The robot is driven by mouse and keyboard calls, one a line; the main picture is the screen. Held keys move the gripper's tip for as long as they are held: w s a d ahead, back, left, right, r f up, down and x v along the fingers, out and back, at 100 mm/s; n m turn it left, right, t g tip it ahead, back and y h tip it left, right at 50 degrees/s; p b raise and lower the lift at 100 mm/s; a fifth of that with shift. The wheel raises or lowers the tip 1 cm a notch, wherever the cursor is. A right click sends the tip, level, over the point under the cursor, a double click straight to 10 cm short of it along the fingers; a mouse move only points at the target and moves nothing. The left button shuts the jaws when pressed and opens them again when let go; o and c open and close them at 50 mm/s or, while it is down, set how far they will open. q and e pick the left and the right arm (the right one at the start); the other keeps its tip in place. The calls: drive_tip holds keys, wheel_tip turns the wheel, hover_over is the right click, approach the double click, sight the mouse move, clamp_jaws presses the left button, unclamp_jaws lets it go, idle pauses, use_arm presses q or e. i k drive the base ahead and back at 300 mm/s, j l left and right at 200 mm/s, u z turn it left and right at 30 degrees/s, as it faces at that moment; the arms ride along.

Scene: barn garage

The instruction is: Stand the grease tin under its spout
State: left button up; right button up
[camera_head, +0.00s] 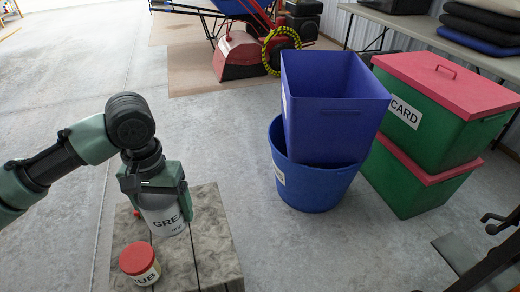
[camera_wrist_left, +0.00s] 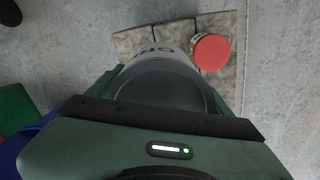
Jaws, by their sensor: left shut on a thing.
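The grease tin (camera_head: 165,218) is a pale grey can with dark lettering that begins "GREA". My left gripper (camera_head: 156,185) is shut on its upper part from above, and the tin looks upright over the near block top. In the left wrist view the tin's round dark end (camera_wrist_left: 160,88) fills the space between the fingers. I cannot tell whether its base touches the top. I cannot make out a spout in either view. A small red piece at the tin's left is mostly hidden.
A red-lidded tub (camera_head: 140,262) stands close in front of the tin on the grey block top (camera_head: 215,245). Blue bins (camera_head: 330,110) and stacked red-lidded green boxes (camera_head: 435,110) stand to the right. Concrete floor (camera_head: 255,240) lies clear between.

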sight(454, 251)
drive_tip(key=z, duration=1.55)
drive_tip(key=i+l+z, duration=0.5)
drive_tip(key=i+z, duration=0.25)
drive_tip(key=i, duration=0.6)
